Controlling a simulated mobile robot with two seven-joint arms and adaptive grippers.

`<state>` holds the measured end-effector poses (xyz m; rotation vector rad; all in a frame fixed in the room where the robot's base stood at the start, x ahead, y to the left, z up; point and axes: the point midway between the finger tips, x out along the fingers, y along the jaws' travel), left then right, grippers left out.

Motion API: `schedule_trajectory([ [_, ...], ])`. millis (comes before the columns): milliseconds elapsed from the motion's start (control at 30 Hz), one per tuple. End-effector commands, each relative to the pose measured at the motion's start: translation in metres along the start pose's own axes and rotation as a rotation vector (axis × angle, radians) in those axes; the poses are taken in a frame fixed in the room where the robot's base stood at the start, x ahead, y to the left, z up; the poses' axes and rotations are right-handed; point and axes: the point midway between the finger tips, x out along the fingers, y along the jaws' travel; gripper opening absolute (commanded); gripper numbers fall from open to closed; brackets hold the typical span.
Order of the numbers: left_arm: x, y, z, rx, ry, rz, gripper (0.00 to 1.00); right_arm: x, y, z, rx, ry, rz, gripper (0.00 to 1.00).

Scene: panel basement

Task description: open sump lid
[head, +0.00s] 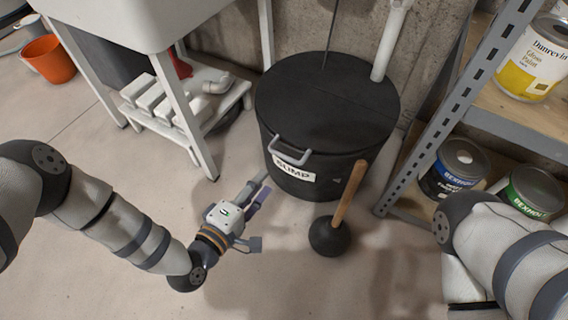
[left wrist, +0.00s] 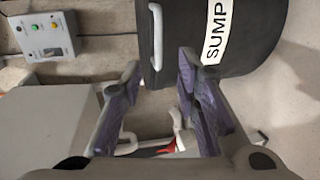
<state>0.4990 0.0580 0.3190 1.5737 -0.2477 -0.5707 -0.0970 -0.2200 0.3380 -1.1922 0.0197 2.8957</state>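The sump (head: 318,160) is a black round tub labelled SUMP, with a flat black lid (head: 335,95) lying closed on top. A light grey handle (head: 290,154) sits at the lid's front left edge. My left gripper (head: 262,210) is open and empty, in front of the tub, below and left of the handle and apart from it. In the left wrist view the handle (left wrist: 156,38) shows beyond the two open fingers (left wrist: 160,68), beside the SUMP label (left wrist: 215,32). My right gripper is out of view; only part of my right arm shows.
A plunger (head: 330,236) with a wooden stick stands on the floor in front of the tub. A metal shelf (head: 450,110) with paint cans is on the right. A sink stand (head: 190,100) is on the left.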

Motion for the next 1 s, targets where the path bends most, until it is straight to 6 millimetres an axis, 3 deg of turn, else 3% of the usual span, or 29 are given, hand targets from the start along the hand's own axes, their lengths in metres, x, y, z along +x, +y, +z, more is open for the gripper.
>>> schedule_trajectory([
  [300, 0.075, -0.002, 0.002, 0.002, -0.003, -0.001, 0.29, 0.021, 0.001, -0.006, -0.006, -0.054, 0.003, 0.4],
  [500, 0.108, 0.0, 0.001, 0.003, -0.001, -0.003, 0.29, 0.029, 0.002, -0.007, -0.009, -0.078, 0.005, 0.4],
  [833, 0.114, 0.003, 0.002, 0.003, -0.002, -0.004, 0.29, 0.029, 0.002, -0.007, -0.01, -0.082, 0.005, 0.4],
  [967, 0.114, 0.003, 0.002, 0.003, -0.002, -0.004, 0.02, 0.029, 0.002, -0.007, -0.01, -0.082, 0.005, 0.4],
  [1000, 0.114, 0.003, 0.002, 0.003, -0.002, -0.004, 0.0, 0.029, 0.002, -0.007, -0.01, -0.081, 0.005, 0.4],
])
